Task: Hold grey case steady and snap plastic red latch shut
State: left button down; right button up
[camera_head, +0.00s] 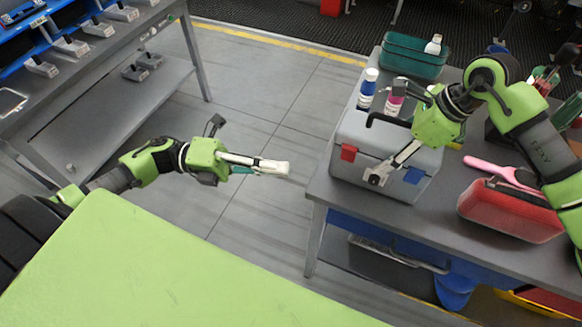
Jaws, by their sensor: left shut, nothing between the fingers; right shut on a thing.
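The grey case (350,130) stands upright near the left end of the grey table on the right, its dark handle on top. The red latch (348,152) is on its front, at the left. A blue latch (413,176) is on the front at the right. I cannot tell whether either latch is fastened. My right gripper (377,179) reaches down over the case and is shut at its front, between the two latches; its fingers hide that part. My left gripper (287,168) is shut and empty, in the air left of the case, apart from it.
Blue-and-white (367,88) and pink (395,98) bottles stand behind the case. A green bin (414,56) stands further back. A red pouch (509,212) and a pink-handled tool (495,168) lie right of it. Open floor (265,120) lies left of the table.

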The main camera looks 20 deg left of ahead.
dwell(0.3)
jog(key=o, duration=1.9)
jog(key=shift+c, duration=0.2)
